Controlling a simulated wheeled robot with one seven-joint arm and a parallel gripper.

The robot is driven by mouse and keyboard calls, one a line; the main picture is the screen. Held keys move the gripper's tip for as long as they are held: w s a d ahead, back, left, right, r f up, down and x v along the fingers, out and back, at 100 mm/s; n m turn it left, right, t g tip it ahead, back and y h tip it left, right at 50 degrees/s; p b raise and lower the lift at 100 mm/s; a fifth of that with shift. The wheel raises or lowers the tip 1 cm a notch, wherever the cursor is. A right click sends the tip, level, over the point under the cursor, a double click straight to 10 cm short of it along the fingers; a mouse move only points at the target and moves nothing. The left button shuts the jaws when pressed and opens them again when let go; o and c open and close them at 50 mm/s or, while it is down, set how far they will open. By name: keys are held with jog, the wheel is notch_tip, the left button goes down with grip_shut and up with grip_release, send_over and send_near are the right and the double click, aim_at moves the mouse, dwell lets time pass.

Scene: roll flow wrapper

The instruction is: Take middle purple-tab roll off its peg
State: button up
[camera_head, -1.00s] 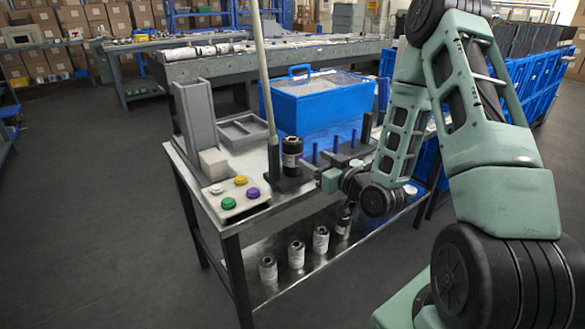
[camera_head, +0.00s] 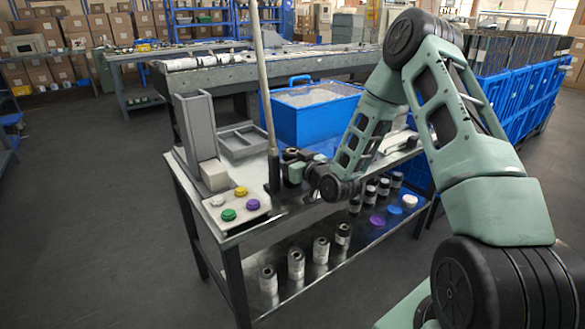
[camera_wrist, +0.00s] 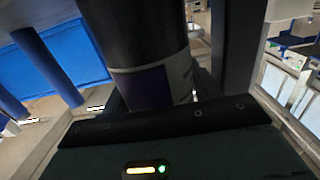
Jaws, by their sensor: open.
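A dark roll with a purple tab (camera_wrist: 145,85) stands upright close in front of my gripper in the wrist view. Its dark top (camera_head: 290,154) shows in the head view beside the tall pole, and my gripper hides most of it. My gripper (camera_head: 293,172) is open at the roll from the right side. In the wrist view a dark upright part stands just right of the roll; I cannot tell whether it is a finger or the post. I cannot tell whether the fingers touch the roll. Blue pegs (camera_wrist: 48,66) stand to the left in the wrist view.
A tall pole (camera_head: 264,90) rises beside the roll. A blue bin (camera_head: 310,118) stands behind. A grey tray (camera_head: 243,142) and a button panel (camera_head: 238,212) lie to the left. The lower shelf (camera_head: 318,283) carries several rolls and coloured discs.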

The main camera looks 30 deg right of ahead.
jog(key=c, duration=0.9)
jog(key=shift+o, duration=0.2)
jog(key=shift+r, duration=0.15)
